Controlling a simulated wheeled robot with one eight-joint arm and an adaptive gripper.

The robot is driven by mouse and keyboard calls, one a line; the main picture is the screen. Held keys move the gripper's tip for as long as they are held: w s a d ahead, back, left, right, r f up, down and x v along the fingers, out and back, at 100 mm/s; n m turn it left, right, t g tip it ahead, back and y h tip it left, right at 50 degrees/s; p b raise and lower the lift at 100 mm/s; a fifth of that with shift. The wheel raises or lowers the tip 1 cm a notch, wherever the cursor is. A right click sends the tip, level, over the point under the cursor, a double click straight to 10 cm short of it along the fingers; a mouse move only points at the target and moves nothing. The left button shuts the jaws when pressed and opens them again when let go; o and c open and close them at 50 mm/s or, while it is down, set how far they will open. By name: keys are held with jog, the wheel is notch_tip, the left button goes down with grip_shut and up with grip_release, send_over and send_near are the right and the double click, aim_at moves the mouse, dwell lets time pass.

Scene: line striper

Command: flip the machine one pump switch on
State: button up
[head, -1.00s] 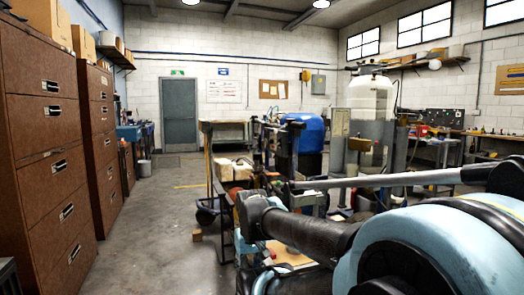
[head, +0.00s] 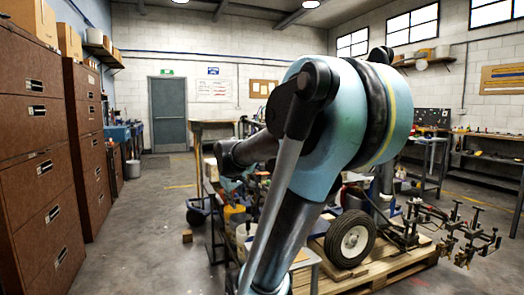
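A wheeled machine with a black tyre (head: 350,238) on a pale rim stands on a wooden pallet (head: 384,274) at the lower right of the head view. Metal frame parts with clamp-like ends (head: 455,232) extend to its right. I cannot make out a pump switch. My own blue arm covers the middle of the view and hides much of the machine and the cart area behind it. My gripper cannot be picked out.
Brown drawer cabinets (head: 42,170) line the left side, with boxes on top. A grey door (head: 169,113) is in the back wall. A workbench (head: 490,158) stands at the right.

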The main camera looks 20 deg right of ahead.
jog(key=w+d+r+n+h, duration=0.4)
jog(key=w+n+h, duration=0.1)
jog(key=w, duration=0.9)
jog(key=w+d+r+n+g+h, duration=0.1)
jog(key=w+d+r+n+h, duration=0.35)
jog(key=w, duration=0.85)
jog(key=w+d+r+n+h, duration=0.25)
jog(key=w+n+h, duration=0.35)
jog(key=w, duration=0.8)
jog(key=shift+n+y, duration=0.35)
jog(key=shift+y, duration=0.2)
jog(key=x, duration=1.7)
jog(key=shift+s+d+r, duration=0.1)
jog(key=shift+s+r, duration=0.05)
grip_shut()
